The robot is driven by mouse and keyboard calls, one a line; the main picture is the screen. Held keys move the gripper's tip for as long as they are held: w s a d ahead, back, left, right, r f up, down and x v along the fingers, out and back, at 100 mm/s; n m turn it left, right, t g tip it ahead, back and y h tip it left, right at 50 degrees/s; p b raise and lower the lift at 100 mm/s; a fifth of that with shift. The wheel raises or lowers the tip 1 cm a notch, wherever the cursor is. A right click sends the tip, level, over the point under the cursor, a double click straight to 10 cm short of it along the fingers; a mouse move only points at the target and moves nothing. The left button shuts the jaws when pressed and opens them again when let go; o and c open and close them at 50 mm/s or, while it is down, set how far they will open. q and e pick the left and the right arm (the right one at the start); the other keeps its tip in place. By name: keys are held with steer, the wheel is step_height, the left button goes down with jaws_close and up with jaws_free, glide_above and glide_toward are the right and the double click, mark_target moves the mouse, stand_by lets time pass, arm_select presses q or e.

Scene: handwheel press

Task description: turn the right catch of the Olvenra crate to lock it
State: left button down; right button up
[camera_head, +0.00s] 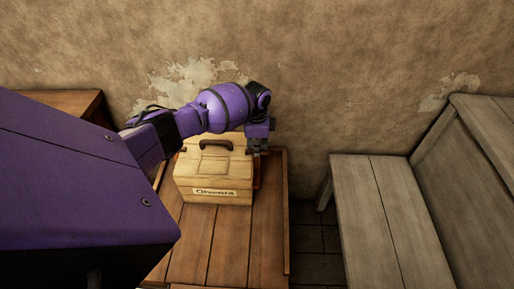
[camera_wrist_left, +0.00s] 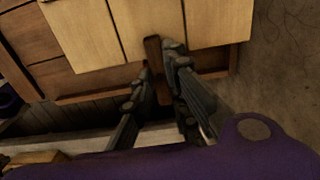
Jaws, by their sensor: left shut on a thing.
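The Olvenra crate (camera_head: 213,178) is a pale wooden box with a dark handle on its lid and a name label on its front. It stands on the wooden table. My left gripper (camera_head: 258,148) reaches down at the crate's right side. In the left wrist view, its two fingers (camera_wrist_left: 163,72) are shut on a dark brown bar, the right catch (camera_wrist_left: 153,52), beside the pale planks of the crate (camera_wrist_left: 145,25). The fingers hide part of the catch, so its exact angle is hard to tell. My right gripper is in neither view.
The plank table (camera_head: 225,250) has bare room in front of the crate. A grey wooden bench (camera_head: 375,215) stands to the right, across a gap of dark floor. The plastered wall (camera_head: 320,70) is close behind. Another brown wooden surface (camera_head: 60,101) is at the left.

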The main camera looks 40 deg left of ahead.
arm_select(q)
steer(key=c, duration=1.7)
jaws_free()
steer(key=shift+r, duration=0.1)
step_height(320, 180, up, 12)
steer(key=shift+f, duration=0.1)
